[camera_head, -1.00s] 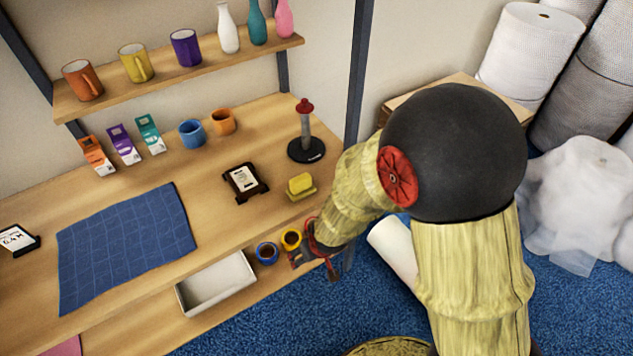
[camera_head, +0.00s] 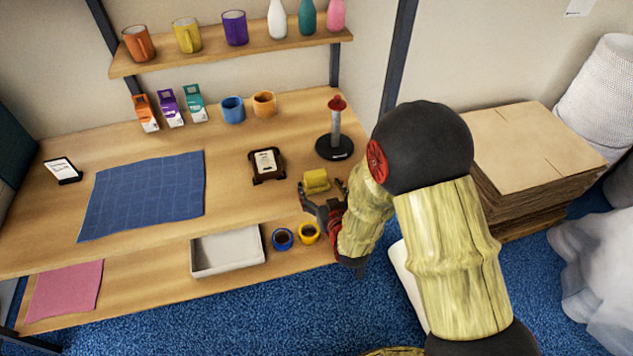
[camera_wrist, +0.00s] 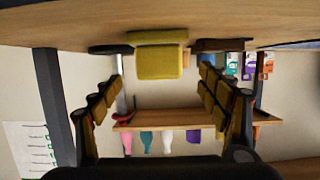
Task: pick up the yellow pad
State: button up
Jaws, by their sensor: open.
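The yellow pad (camera_head: 315,179) lies near the front right edge of the wooden table. It looks like a small block with a wider flat part under it. My gripper (camera_head: 322,187) is open at the table's front edge, with its fingers pointing at the pad and spread to either side of it. In the wrist view, which looks upside down, the pad (camera_wrist: 159,60) sits ahead, between the two open fingers (camera_wrist: 160,88). It does not appear to be gripped.
A black stand with a red-topped post (camera_head: 335,143) stands behind the pad. Orange (camera_head: 264,103) and blue cups (camera_head: 233,109) stand farther back. A blue mat (camera_head: 145,195) covers the left. A lower shelf holds a white tray (camera_head: 227,250).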

aim_at(317, 179)
jog(key=b+x, duration=0.1)
jog(key=x, duration=0.5)
jog(key=shift+w+f, duration=0.1)
jog(key=shift+w, duration=0.25)
jog(key=shift+c, duration=0.8)
jog(key=c, duration=1.1)
